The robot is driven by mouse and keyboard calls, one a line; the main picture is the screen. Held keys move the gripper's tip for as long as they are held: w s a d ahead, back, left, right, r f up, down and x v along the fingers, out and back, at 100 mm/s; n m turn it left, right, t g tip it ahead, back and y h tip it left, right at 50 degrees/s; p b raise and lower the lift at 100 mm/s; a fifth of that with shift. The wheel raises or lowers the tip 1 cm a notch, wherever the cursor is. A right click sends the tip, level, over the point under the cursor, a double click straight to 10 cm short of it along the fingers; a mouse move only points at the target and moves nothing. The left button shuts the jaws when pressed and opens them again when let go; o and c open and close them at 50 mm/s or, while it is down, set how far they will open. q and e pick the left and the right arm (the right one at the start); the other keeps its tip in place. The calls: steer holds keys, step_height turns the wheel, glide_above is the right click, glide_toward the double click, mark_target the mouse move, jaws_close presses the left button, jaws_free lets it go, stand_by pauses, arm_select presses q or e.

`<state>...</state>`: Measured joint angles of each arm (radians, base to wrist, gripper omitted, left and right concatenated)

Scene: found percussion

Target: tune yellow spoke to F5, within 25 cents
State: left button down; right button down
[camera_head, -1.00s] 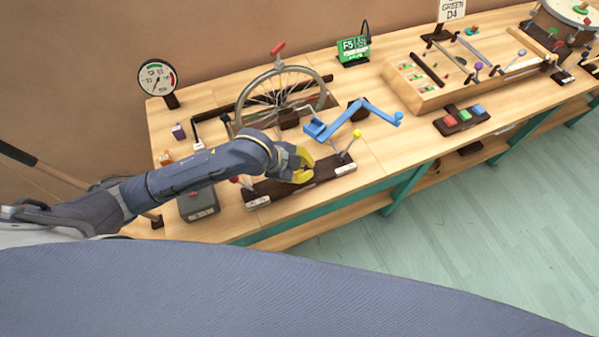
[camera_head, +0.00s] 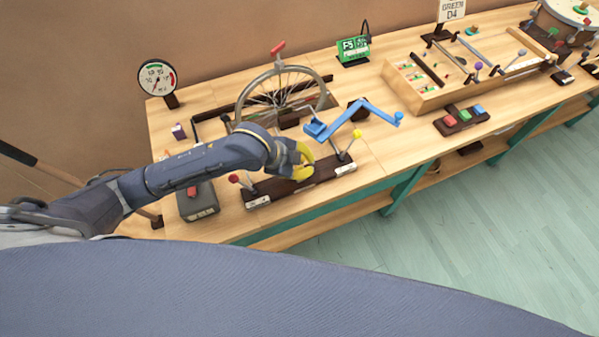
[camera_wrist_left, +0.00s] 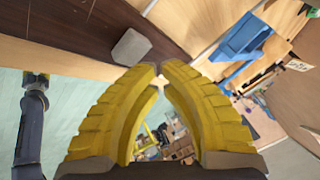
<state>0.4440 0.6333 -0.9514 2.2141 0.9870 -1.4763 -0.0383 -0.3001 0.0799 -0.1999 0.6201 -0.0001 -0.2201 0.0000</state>
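A bicycle wheel (camera_head: 262,83) stands upright on the bench; its spokes are too fine to tell by colour. In front of it is a dark base (camera_head: 318,178) with a yellow-knobbed lever (camera_head: 357,134) at its right and a red-knobbed lever (camera_head: 234,179) at its left. My left gripper (camera_head: 305,160) is over the base, left of the yellow knob and apart from it. In the left wrist view its yellow fingers (camera_wrist_left: 160,72) nearly meet, with nothing clearly held. A round gauge (camera_head: 157,77) has a dark needle. A green display (camera_head: 354,48) reads F5.
A blue crank-like arm (camera_head: 350,116) reaches over the bench just behind the gripper. A grey box with a red button (camera_head: 198,202) sits at the front left. A wooden tray with rods (camera_head: 425,92) and a block of coloured buttons (camera_head: 462,119) are to the right.

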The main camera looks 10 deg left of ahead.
arm_select(q)
steer(key=shift+r, duration=0.1)
steer(key=shift+r, duration=2.4)
stand_by(1.2)
